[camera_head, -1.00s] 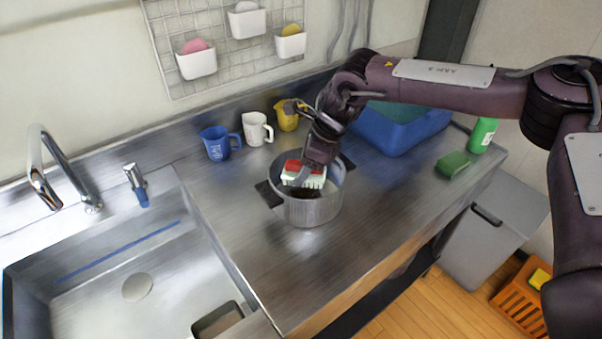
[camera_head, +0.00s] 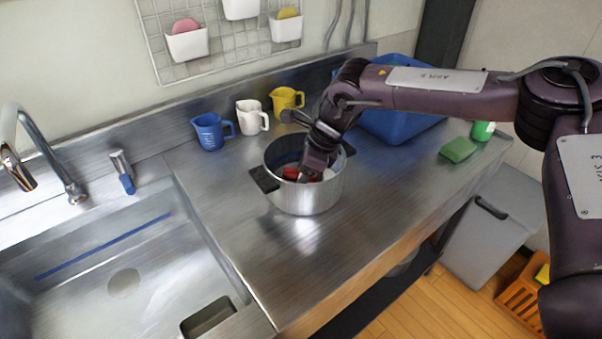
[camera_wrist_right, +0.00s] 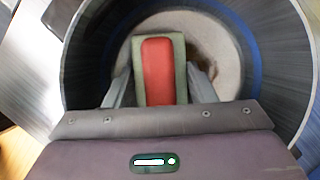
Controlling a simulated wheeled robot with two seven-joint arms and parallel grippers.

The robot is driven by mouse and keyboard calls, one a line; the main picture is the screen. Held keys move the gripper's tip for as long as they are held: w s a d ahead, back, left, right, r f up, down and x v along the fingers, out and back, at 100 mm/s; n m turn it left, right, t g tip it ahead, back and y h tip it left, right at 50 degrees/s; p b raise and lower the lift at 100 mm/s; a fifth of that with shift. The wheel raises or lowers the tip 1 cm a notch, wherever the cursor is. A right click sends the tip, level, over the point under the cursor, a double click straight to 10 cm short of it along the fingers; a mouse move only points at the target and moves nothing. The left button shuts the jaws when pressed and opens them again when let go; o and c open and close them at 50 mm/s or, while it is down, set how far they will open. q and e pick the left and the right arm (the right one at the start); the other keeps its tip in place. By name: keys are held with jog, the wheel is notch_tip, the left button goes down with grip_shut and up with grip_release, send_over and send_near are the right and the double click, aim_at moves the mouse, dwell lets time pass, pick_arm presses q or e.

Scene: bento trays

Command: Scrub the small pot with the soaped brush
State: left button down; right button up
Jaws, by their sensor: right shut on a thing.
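The small pot (camera_head: 308,200) is a metal pot with dark handles, standing upright on the steel counter. My right gripper (camera_head: 306,172) reaches down into it and is shut on the brush (camera_head: 290,174), which has a red top. In the right wrist view the brush (camera_wrist_right: 158,70) sits between the two fingers (camera_wrist_right: 158,92), inside the pot (camera_wrist_right: 90,60). A brown stain (camera_wrist_right: 207,60) shows on the pot's pale floor beside the brush. The bristles are hidden, so I cannot tell whether they touch the floor. My left gripper is out of view.
Blue (camera_head: 211,132), white (camera_head: 251,117) and yellow (camera_head: 286,100) jugs stand behind the pot. A blue tub (camera_head: 395,127), a green sponge (camera_head: 458,150) and a green bottle (camera_head: 484,130) are to the right. The sink (camera_head: 90,255) is at left. The counter front of the pot is clear.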

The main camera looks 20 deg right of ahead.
jog(key=shift+f, duration=0.7)
dwell(0.6)
